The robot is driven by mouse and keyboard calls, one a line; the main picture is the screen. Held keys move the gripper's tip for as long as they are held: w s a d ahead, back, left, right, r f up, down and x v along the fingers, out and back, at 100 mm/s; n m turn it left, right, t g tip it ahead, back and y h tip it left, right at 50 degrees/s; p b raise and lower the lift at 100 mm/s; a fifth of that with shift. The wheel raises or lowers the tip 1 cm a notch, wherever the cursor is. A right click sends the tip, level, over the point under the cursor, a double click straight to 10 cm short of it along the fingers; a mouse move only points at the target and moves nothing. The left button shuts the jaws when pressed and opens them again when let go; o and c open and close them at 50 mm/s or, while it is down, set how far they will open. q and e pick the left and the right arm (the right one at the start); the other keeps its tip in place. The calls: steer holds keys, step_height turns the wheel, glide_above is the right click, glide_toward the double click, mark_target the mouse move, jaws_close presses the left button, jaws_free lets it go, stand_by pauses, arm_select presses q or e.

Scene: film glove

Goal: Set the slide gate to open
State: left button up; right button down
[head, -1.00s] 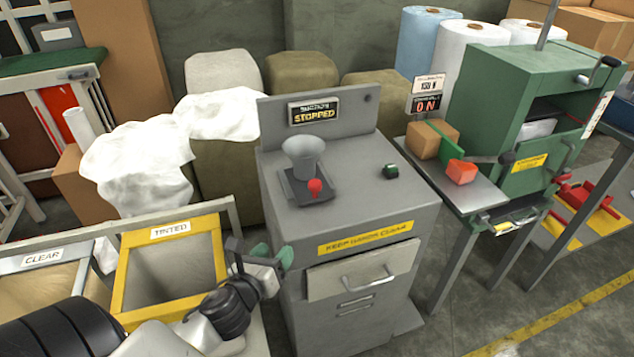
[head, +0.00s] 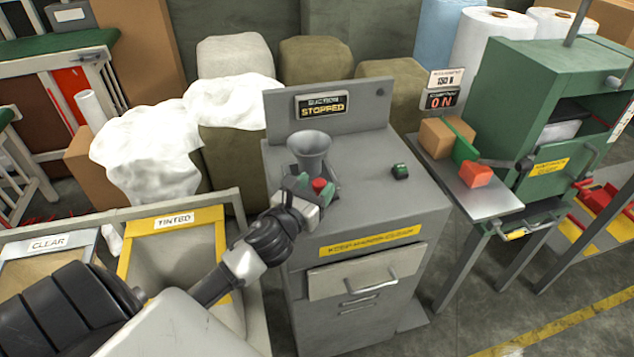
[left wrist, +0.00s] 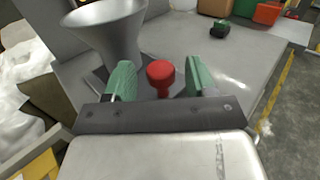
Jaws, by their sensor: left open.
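The slide gate's red knob (head: 319,185) stands at the front of the grey funnel (head: 309,150) on top of the grey cabinet. My left gripper (head: 313,188) is open at the knob. In the left wrist view the red knob (left wrist: 161,76) sits between the two green fingertips (left wrist: 156,82), with a gap on each side. The funnel also shows there (left wrist: 108,32), just left of the knob. The gate's plate is mostly hidden by my gripper. The sign on the cabinet's back panel (head: 321,105) reads "SUCTION STOPPED". My right gripper is not in view.
A small dark green switch (head: 400,171) sits on the cabinet top to the right. A drawer (head: 366,276) with a handle is at the cabinet front. A green machine (head: 548,100) with a side table is at the right.

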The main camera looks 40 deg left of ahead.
arm_select(q)
steer(key=shift+w, duration=0.6)
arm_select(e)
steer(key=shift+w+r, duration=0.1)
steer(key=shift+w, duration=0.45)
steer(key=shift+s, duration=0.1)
